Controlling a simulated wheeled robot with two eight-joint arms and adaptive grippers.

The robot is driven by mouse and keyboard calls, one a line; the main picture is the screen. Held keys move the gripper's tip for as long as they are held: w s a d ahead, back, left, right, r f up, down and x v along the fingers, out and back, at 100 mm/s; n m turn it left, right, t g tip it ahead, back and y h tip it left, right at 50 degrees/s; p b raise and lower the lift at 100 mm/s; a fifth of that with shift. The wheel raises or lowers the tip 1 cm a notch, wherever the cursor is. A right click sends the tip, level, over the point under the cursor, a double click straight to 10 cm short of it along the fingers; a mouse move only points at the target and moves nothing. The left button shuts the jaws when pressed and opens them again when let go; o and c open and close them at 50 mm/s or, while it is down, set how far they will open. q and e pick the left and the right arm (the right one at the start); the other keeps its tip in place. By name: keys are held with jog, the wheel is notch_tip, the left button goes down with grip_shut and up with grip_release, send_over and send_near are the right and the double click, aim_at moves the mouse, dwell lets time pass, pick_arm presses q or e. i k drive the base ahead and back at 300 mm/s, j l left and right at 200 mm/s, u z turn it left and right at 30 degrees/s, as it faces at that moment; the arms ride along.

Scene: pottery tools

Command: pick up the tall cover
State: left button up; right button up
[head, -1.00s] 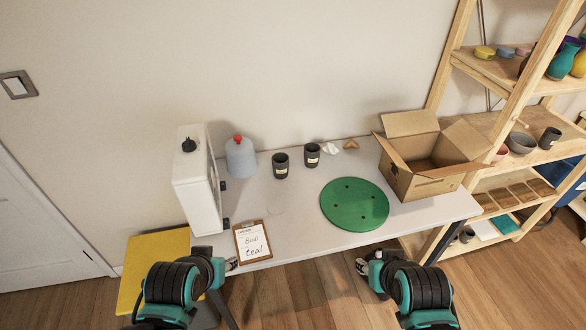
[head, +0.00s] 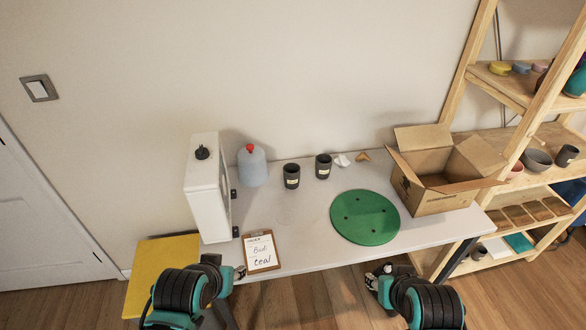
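The tall cover appears to be the blue-grey domed cylinder (head: 253,168) with a red knob on top. It stands upright at the back of the white table (head: 300,243), just right of the white box-shaped unit. My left gripper (head: 239,272) is at the table's front edge, by the clipboard, well in front of the cover and apart from it. My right gripper (head: 373,279) is in front of the table's edge, below the green disc. Neither gripper touches the cover. Both are too small and partly hidden to tell whether their fingers are open.
The white unit (head: 206,195) stands left of the cover. Two dark cups (head: 291,177) (head: 323,167) stand to its right. A clipboard (head: 261,252), a green disc (head: 365,217) and an open cardboard box (head: 440,190) share the table. Wooden shelves (head: 520,130) rise at right.

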aim_at(253, 170)
jog(key=u, duration=0.45)
jog(key=i+l+u, duration=0.1)
jog(key=l+u, duration=0.15)
jog(key=u, duration=0.2)
jog(key=l+u, duration=0.25)
jog(key=u, duration=0.15)
jog(key=l+u, duration=0.25)
jog(key=u, duration=0.2)
jog(key=l+u, duration=0.4)
jog(key=l, duration=0.25)
